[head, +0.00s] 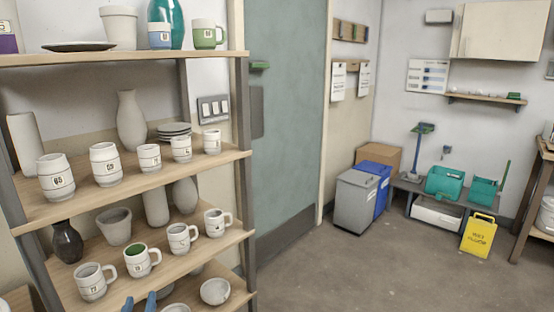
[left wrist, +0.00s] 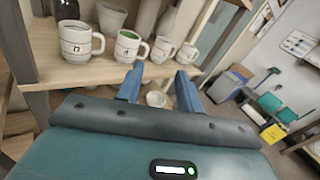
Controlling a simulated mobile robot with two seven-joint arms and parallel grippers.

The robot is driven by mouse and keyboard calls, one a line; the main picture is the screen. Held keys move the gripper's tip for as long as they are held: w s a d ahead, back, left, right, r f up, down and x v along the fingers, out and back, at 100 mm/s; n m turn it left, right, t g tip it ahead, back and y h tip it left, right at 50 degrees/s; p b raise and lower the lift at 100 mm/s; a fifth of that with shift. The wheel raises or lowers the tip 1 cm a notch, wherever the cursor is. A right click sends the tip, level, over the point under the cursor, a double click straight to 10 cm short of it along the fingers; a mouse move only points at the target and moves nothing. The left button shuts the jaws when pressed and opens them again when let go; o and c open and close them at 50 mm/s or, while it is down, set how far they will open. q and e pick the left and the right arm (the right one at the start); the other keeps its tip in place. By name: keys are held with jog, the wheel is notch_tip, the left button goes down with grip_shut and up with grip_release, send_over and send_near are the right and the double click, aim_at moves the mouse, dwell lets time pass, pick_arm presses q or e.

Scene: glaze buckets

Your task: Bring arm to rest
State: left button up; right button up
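My left gripper shows as two blue fingertips at the bottom edge of the head view (head: 140,303), low in front of the shelf with mugs. In the left wrist view, the left gripper (left wrist: 158,84) has its two blue fingers spread apart with nothing between them. Behind the fingers is the shelf board (left wrist: 90,70) with a row of white numbered mugs, one a mug with green inside (left wrist: 128,46). That same green-inside mug stands on the lower shelf in the head view (head: 142,262). My right gripper is in neither view.
The wooden shelf rack (head: 245,150) fills the left, holding several mugs, vases and bowls. A small white bowl (head: 215,291) sits on its lowest visible board. A grey bin (head: 356,200), a blue bin (head: 380,185) and a yellow floor sign (head: 478,236) stand at the right. The floor (head: 370,265) between is clear.

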pick_arm(q)
jog(key=s+d+f+n+g+h+p, duration=0.1)
jog(key=s+d+f+n+g+h, duration=0.1)
jog(key=s+d+n, duration=0.3)
jog(key=s+d+f+n+g+h+p, duration=0.1)
jog(key=s+d+f+n, duration=0.4)
jog(key=s+n, duration=0.5)
jog(key=s+d+f+n+g+h+p, duration=0.1)
jog(key=s+d+f+n+g+h, duration=0.2)
jog(key=s+n, duration=0.4)
jog(key=d+n+h, duration=0.1)
jog(key=d+n, duration=0.1)
jog(key=n, duration=0.4)
jog(key=shift+s+d+f+n+h, duration=0.15)
jog(key=shift+d+f+n+h, duration=0.05)
jog(key=shift+d+n+h, duration=0.1)
